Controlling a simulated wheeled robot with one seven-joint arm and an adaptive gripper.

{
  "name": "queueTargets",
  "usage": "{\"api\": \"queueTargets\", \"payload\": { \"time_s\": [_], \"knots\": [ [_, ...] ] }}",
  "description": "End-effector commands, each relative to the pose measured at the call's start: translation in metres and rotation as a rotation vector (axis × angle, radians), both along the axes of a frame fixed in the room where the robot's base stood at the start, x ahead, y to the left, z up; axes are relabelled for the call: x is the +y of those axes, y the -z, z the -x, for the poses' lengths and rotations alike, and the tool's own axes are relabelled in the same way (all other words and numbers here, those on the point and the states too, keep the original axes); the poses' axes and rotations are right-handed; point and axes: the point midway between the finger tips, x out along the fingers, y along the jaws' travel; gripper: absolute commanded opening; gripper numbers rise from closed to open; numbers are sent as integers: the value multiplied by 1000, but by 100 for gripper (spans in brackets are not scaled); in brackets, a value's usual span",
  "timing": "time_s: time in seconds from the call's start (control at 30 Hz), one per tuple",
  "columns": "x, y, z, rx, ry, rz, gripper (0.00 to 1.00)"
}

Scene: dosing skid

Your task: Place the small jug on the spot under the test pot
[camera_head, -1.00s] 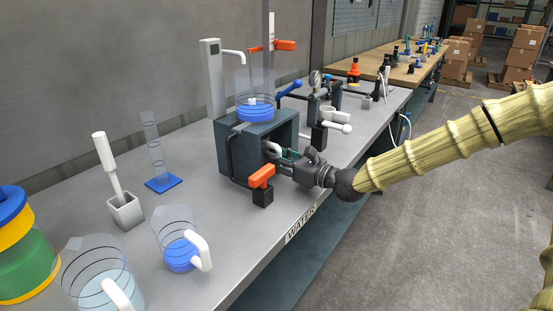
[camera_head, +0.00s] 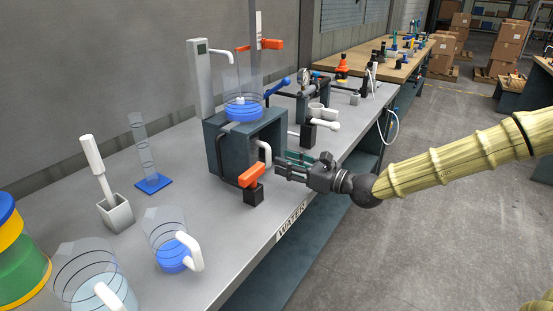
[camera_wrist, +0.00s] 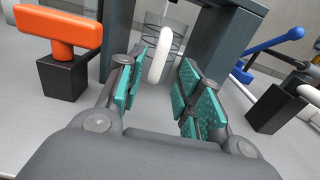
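The test pot (camera_head: 241,106), a clear vessel with a blue ringed bottom, sits on top of a dark open-fronted stand (camera_head: 231,147). A clear ringed small jug (camera_wrist: 178,38) stands upright inside the stand, below the pot. Its white handle (camera_head: 264,152) faces out toward my gripper (camera_head: 282,166). In the wrist view the handle (camera_wrist: 160,55) lies ahead, between the lines of my gripper's teal-padded fingers (camera_wrist: 162,75). The fingers are apart and empty, just outside the stand. The stand's wall hides most of the jug in the head view, and its exact seating on the spot cannot be told.
An orange-handled valve (camera_head: 252,176) stands close left of my gripper. A black block with a white lever (camera_head: 318,126) is on the right. A blue-bottomed jug (camera_head: 171,257) and a larger jug (camera_head: 75,264) stand at the front left. The aisle right of the bench is clear.

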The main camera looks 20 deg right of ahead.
Motion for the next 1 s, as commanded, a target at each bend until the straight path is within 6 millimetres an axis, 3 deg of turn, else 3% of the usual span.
{"api": "queueTargets", "payload": {
  "time_s": [0.4,1.0],
  "knots": [
    [-25,-1,32,-1,1,-2,36],
    [-28,0,37,-1,-1,-1,36]
  ]
}}
